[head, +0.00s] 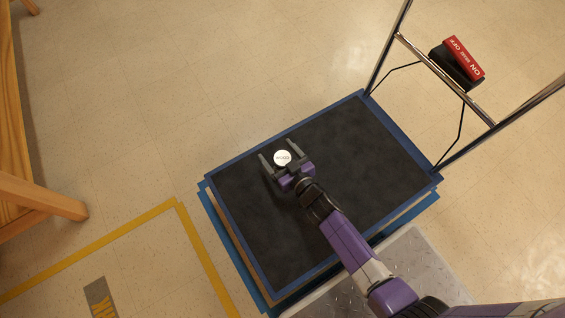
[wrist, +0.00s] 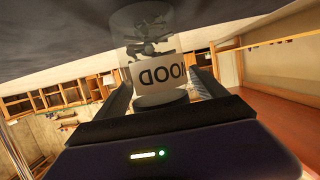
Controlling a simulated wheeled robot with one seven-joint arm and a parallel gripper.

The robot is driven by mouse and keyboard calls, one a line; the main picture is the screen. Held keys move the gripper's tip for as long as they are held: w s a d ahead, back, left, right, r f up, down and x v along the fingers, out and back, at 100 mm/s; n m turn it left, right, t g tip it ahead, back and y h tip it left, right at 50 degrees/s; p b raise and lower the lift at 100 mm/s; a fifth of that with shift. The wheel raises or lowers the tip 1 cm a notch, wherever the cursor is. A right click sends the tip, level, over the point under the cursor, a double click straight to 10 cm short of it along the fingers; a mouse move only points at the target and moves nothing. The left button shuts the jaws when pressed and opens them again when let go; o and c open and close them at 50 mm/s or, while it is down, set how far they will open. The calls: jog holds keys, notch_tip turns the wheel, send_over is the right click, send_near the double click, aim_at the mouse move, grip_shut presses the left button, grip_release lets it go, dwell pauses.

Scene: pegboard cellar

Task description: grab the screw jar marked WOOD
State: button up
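The screw jar marked WOOD (head: 282,158) shows its round white lid from above in the head view, standing on the dark deck of a cart. In the wrist view, which is upside down, the clear jar (wrist: 155,68) holds dark screws and bears a white label reading WOOD. My gripper (head: 277,149) is open, with one finger on either side of the jar. A gap shows between the jar and the fingers in the head view. No other jar is in view.
The blue-edged cart (head: 325,105) has a bare dark deck around the jar. Its metal handle frame (head: 445,77) rises at the upper right, with a red and black ON/OFF box (head: 463,58). A wooden bench (head: 40,197) stands at the left. Yellow tape (head: 95,250) marks the floor.

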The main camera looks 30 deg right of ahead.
jog(key=c, duration=1.4)
grip_shut()
jog(key=shift+r, duration=0.1)
